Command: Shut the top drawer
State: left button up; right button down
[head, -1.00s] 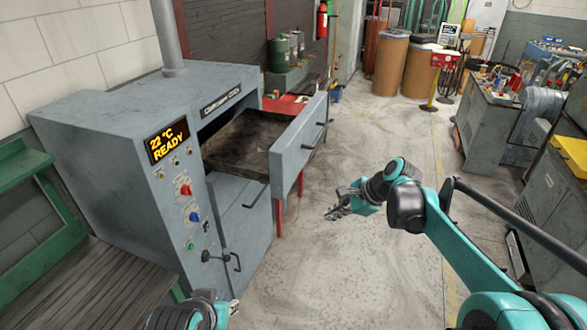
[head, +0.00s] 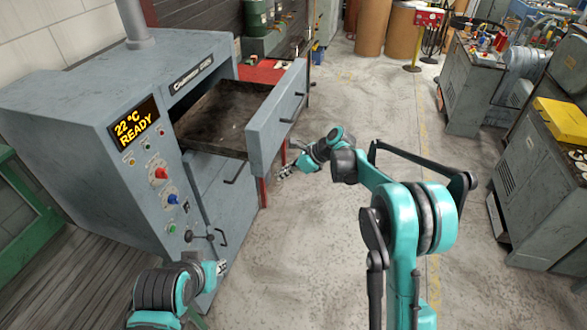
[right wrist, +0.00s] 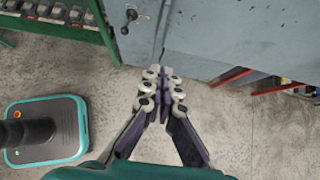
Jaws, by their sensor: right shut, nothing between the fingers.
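The top drawer (head: 277,118) of the blue-grey oven cabinet (head: 85,125) is pulled well out.
A closed lower panel (head: 225,190) with a handle sits under the drawer. A green bench frame (head: 45,235) stands at left. A red table (head: 262,72) is behind the drawer. Grey machines (head: 535,190) stand at right. The concrete floor between (head: 345,110) is clear.

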aim_at(264, 175)
jog(key=shift+w+a+r, duration=0.1)
jog(key=shift+w+a, duration=0.2)
jog(key=shift+a, duration=0.55)
jog(key=shift+w+a+r, duration=0.1)
jog(key=shift+w+a, duration=0.15)
jog(key=shift+a, duration=0.6)
jog(key=shift+a, duration=0.1)
